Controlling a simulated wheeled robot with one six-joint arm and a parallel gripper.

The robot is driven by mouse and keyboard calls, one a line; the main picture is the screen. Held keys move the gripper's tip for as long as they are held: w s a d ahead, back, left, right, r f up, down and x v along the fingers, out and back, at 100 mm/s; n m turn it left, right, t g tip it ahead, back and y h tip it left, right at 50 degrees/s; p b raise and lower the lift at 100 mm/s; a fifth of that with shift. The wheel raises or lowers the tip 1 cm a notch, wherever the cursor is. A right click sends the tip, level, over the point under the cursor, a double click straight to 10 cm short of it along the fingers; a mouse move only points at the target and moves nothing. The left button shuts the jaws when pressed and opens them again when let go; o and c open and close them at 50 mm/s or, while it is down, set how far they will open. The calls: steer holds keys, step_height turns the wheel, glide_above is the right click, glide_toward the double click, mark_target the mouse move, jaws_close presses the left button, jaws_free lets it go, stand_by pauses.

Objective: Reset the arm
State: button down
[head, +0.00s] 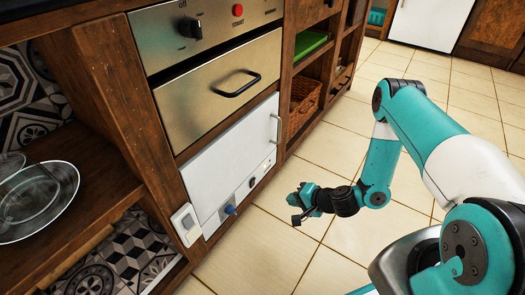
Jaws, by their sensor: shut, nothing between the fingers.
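My arm (440,130) is teal and white and comes in from the right side of the head view. It bends at the elbow and reaches down and to the left. My gripper (295,210) is at its end, over the tiled floor, to the right of the white lower panel of the cabinet. It is small and dark in the picture. It is shut with nothing in it. It appears clear of the cabinet front.
A wooden cabinet holds a steel oven front (222,75) and a white panel (225,160) with a handle. Glass dishes (38,200) sit on an open shelf at left. A wicker basket (303,108) and a green item (310,47) are on shelves behind. The tiled floor (300,255) is clear.

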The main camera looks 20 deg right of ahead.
steer(key=a+r+n+g+y+p, duration=0.1)
steer(key=a+r+n+g+p, duration=0.3)
steer(key=r, duration=1.1)
steer(key=a+r+n+g+y+p, duration=0.15)
steer(key=a+r+n, duration=0.45)
steer(key=r, duration=0.8)
steer(key=s+r+n+g+h+p, duration=0.4)
steer(key=s+r+n, duration=0.3)
steer(key=s+r, duration=1.5)
step_height(320, 180, up, 39)
steer(key=p, duration=3.8)
steer(key=shift+w+a+t+h, duration=0.25)
steer(key=shift+t+h, duration=0.1)
steer(key=shift+t, duration=0.1)
steer(key=shift+r, duration=0.1)
steer(key=shift+s, duration=0.1)
